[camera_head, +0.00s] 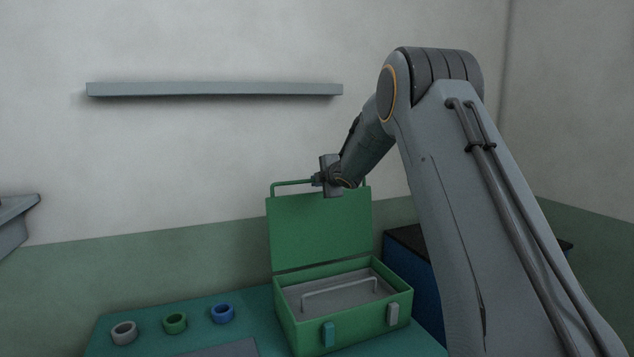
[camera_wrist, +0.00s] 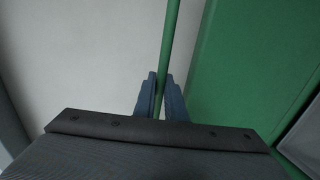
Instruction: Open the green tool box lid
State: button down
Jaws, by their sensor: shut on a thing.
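The green tool box (camera_head: 345,323) stands on the teal table with its lid (camera_head: 318,230) raised about upright at the back. A grey inner tray with a grey handle (camera_head: 340,287) shows inside the open box. My gripper (camera_head: 315,180) is at the top of the lid, shut on the green lid handle (camera_head: 290,183). In the wrist view the handle bar (camera_wrist: 170,45) runs between my two fingers (camera_wrist: 162,98). The lid's green face (camera_wrist: 255,60) fills the right side there. Part of the handle is hidden behind my wrist in the head view.
On the table (camera_head: 270,338), a grey ring (camera_head: 124,333), a green ring (camera_head: 175,323) and a blue ring (camera_head: 222,313) stand left of the box. A dark blue box (camera_head: 405,262) is behind on the right. A grey shelf (camera_head: 215,89) is on the wall.

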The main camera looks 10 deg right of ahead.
jog(key=shift+a, duration=0.1)
jog(key=c, duration=2.1)
grip_release()
jog(key=shift+s, duration=0.1)
jog(key=shift+b+v, duration=1.3)
jog(key=shift+v, duration=2.55)
